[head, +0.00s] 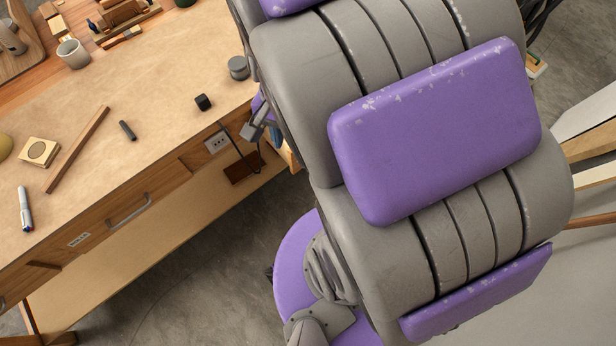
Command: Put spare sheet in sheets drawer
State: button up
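The workbench front holds a drawer with a grey bar handle (130,211), at the left of the head view. The drawer front looks shut. A small pale label (78,240) sits left of the handle, but its text is too small to read. I cannot pick out a sheet that is clearly the spare one.
On the workbench (165,90) lie a wooden strip (78,150), a marker (25,209), a small dark block (203,102) and a grey cup (73,53). A socket (217,142) with a cable is on its front. Pale and wooden pieces (590,146) show at far right.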

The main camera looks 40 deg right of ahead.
jog(key=s+a+r+n, duration=0.3)
jog(key=s+n, duration=0.7)
jog(key=s, duration=0.1)
jog(key=shift+n+g+h, duration=0.3)
jog(key=shift+h, duration=0.1)
jog(key=shift+s+a+r, duration=0.1)
